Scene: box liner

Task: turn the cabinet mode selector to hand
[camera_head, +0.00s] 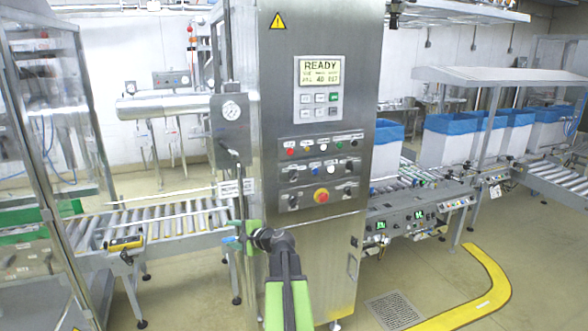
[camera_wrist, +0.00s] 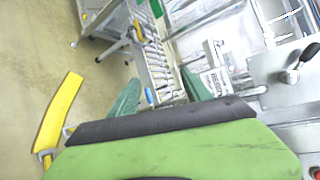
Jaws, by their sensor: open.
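The steel cabinet (camera_head: 312,250) stands in the middle of the head view, with a lit READY display and a control panel. Small dark selector knobs sit on its panel, among them an upper left one (camera_head: 292,172), an upper right one (camera_head: 349,166), a lower left one (camera_head: 293,201) and a lower right one (camera_head: 348,190). Their labels are too small to read, so I cannot tell which is the mode selector. My gripper (camera_head: 250,238) is open, low at the cabinet's left front edge, below and apart from the knobs. Its green fingers (camera_wrist: 160,94) show in the wrist view with nothing between them.
A pressure gauge (camera_head: 231,110) and a black-handled lever (camera_wrist: 304,60) are on the cabinet's left side. Roller conveyors (camera_head: 165,222) flank the cabinet. A yellow floor line (camera_head: 490,280) curves at right.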

